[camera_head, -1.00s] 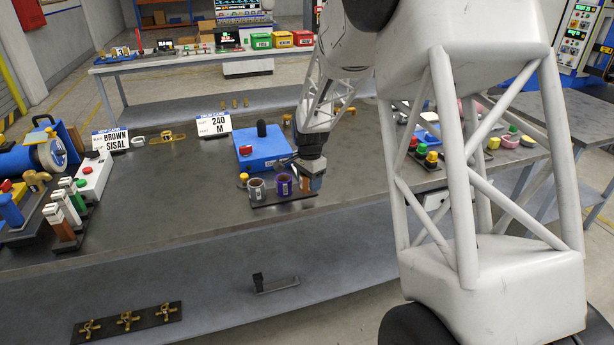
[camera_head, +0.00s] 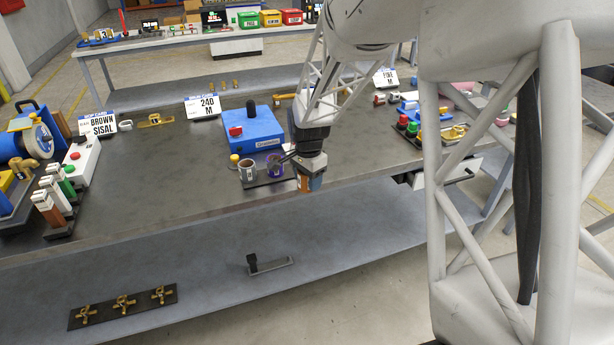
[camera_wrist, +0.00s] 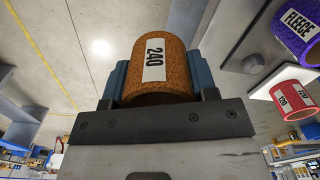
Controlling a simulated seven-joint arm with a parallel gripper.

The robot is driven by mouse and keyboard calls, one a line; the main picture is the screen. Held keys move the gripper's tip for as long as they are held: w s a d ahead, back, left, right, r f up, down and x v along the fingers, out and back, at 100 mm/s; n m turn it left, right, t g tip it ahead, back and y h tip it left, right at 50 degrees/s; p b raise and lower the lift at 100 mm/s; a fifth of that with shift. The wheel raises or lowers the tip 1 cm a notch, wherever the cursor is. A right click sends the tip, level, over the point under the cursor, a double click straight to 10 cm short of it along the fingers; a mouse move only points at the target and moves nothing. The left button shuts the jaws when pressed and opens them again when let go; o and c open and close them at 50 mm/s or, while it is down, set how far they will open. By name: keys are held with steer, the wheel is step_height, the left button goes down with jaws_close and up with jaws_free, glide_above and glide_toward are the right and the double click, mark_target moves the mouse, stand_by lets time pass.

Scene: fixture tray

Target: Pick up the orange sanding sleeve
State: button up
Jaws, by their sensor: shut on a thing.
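The orange sanding sleeve (camera_wrist: 165,75), with a white "240" label, sits between the blue finger pads of my gripper (camera_wrist: 156,82) in the wrist view. My gripper (camera_head: 309,172) is shut on it. In the head view the sleeve (camera_head: 312,184) shows below the gripper, by the bench's front edge and just right of the small dark fixture tray (camera_head: 262,182). It appears raised clear of the tray. A purple sleeve (camera_head: 273,168) stands on the tray and shows a "FLEECE" label in the wrist view (camera_wrist: 297,32).
A greyish sleeve (camera_head: 247,171) stands left of the purple one. A red sleeve marked "120" (camera_wrist: 292,100) shows in the wrist view. A blue box (camera_head: 254,130) stands behind the tray. Sign cards "240 M" (camera_head: 203,107) and "BROWN SISAL" (camera_head: 98,124) stand farther left. The bench's left middle is clear.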

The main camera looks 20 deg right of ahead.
stand_by(0.5)
steer(key=shift+o, duration=0.4)
steer(key=shift+c, duration=0.4)
steer(key=w+a+r+n, duration=0.2)
steer(key=w+r, duration=0.2)
steer(key=w, duration=1.2)
steer(key=w+a+r+n, duration=0.2)
steer(key=w+r, duration=0.2)
steer(key=w, duration=1.2)
steer(key=w+a+r+n, duration=0.1)
steer(key=w+r, duration=0.3)
steer(key=w, duration=1.2)
steer(key=shift+a+r+n, duration=0.2)
steer(key=shift+a+n, duration=0.2)
steer(key=shift+n, duration=0.2)
steer(key=shift+w, duration=0.1)
steer(key=shift+f, duration=0.15)
steer(key=shift+f, duration=2)
